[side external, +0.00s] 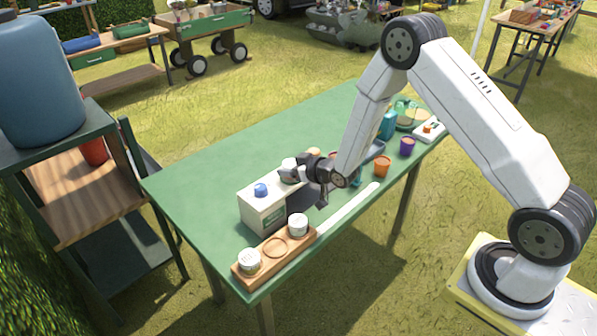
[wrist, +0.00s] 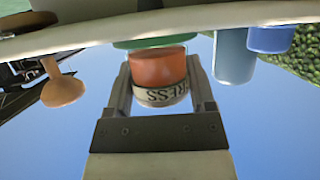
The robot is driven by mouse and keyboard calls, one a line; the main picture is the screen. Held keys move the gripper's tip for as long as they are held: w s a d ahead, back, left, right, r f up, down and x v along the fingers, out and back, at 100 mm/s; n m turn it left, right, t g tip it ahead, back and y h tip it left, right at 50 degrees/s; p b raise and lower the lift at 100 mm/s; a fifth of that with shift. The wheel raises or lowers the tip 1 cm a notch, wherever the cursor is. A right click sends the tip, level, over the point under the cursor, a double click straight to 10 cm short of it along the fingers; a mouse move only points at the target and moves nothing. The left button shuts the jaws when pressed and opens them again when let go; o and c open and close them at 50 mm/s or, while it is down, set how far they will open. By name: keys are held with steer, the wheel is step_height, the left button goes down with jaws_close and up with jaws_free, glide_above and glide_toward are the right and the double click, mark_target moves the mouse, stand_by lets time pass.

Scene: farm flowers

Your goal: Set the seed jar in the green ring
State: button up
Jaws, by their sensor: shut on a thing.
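My gripper (side external: 291,174) is shut on the seed jar (side external: 289,164), holding it above the green table beside a white box. In the wrist view, the jar (wrist: 160,78) sits between both fingers (wrist: 160,95); it has an orange body and a pale band with letters ending "RESS". A wooden rack (side external: 259,257) at the table's near end has a jar (side external: 249,262) at its left, another jar (side external: 298,225) at its right, and an empty round ring (side external: 275,247) between. This ring looks brown; I cannot make out a green one.
An orange pot (side external: 382,167) and a purple pot (side external: 407,147) stand farther right. The table (side external: 205,172) is clear at left.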

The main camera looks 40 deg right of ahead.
steer(key=shift+f, duration=0.55)
stand_by(0.9)
steer(key=o, duration=1)
steer(key=shift+v, duration=5.5)
steer(key=shift+f, duration=0.1)
steer(key=shift+a, duration=0.1)
steer(key=s+a+r+g, duration=0.1)
steer(key=s+r+g, duration=0.1)
steer(key=s, duration=0.3)
steer(key=s+a+r+g, duration=0.2)
steer(key=s+r+g, duration=0.1)
steer(key=s+g, duration=0.2)
steer(key=s+a+r+g+h, duration=0.1)
steer(key=s+r+g, duration=0.1)
steer(key=s, duration=0.4)
steer(key=shift+a+r+m+g, duration=0.3)
steer(key=shift+r+m+g, duration=0.1)
steer(key=shift+g, duration=0.5)
